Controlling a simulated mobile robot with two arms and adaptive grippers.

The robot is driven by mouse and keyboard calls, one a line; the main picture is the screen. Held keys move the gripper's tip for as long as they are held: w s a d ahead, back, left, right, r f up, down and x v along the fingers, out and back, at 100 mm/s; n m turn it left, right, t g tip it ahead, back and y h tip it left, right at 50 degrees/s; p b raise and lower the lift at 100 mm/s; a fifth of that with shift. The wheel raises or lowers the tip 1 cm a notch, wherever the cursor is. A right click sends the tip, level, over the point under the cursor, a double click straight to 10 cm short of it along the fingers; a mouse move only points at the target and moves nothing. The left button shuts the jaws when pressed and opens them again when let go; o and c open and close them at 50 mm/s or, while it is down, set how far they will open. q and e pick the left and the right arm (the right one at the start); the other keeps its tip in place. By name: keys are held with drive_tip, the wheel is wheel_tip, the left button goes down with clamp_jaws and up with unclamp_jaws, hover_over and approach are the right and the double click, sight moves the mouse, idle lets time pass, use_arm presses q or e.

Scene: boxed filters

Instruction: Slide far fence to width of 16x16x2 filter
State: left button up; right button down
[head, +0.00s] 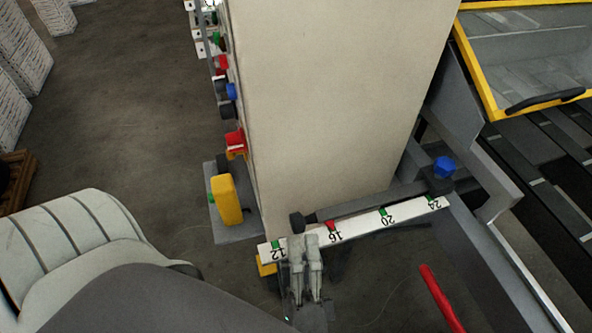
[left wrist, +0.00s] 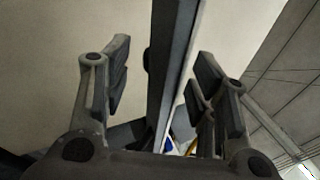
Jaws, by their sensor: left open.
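A white scale (head: 355,226) with marks 12, 16, 20 and 24 lies across the machine in the head view. A dark grey fence bar (head: 370,202) runs along behind it, with a black end (head: 297,222) between 12 and 16 and a blue knob (head: 445,167) near 24. My left gripper (head: 305,240) is at the scale's front, between 12 and 16, just below the black end. In the left wrist view its fingers (left wrist: 160,75) are open, one on each side of a dark bar (left wrist: 172,75). Contact cannot be told. My right gripper is out of view.
A tall beige panel (head: 335,95) rises behind the scale. A yellow block (head: 226,200) and coloured buttons (head: 233,139) line its left side. A red bar (head: 441,298) is at lower right. A yellow-framed window (head: 525,60) and dark rollers (head: 550,150) stand at right. Open floor (head: 130,110) lies left.

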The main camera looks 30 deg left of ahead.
use_arm(q)
drive_tip(key=v, duration=0.7)
drive_tip(key=shift+s+d+f, duration=0.15)
drive_tip(key=shift+d, duration=0.05)
drive_tip(key=w+a+f+m+g+h, duration=0.15)
drive_tip(key=a+f+g+h, duration=0.25)
drive_tip(key=f, duration=1.1)
drive_tip(key=w+a+f+m+g+h, duration=0.1)
drive_tip(key=a+f+m+g+h, duration=0.25)
drive_tip(key=f, duration=1.25)
drive_tip(key=s+a+f+n+g+h, duration=0.2)
drive_tip(key=s+f+n, duration=0.5)
drive_tip(key=f, duration=0.4)
drive_tip(key=s+a+f+n+g+h, duration=0.3)
drive_tip(key=s+f+n+g+h, duration=0.2)
drive_tip(key=s+f, duration=0.5)
wheel_tip(320, 180, down, 2)
drive_tip(key=n+g, duration=0.2)
drive_tip(key=shift+f+n, duration=0.15)
drive_tip(key=shift+n, duration=0.25)
